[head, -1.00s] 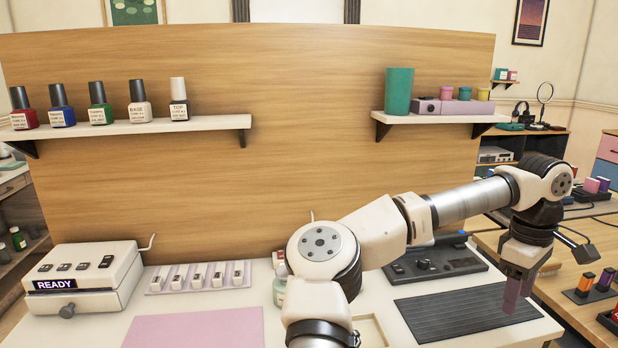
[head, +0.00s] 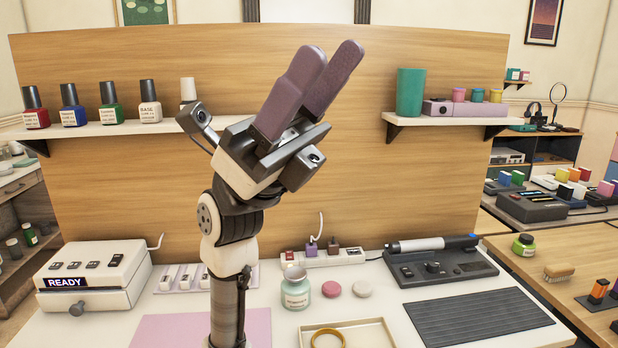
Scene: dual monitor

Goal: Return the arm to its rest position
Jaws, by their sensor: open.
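My gripper (head: 322,68) is raised in front of the wooden back panel, its two mauve fingers pointing up and to the right. The fingers are apart with nothing between them. My arm rises from the bottom of the head view, over the left-middle part of the desk. The gripper is well above the desk and touches nothing that I can see. My wrist partly hides the left shelf's right end and the white-capped bottle (head: 189,90).
The left shelf (head: 110,129) holds several nail polish bottles; the right shelf (head: 450,121) holds a green cup (head: 410,92). On the desk are a white READY box (head: 95,277), a jar (head: 295,290), a tray (head: 372,328), a dark device (head: 440,266) and a grey ribbed mat (head: 476,315).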

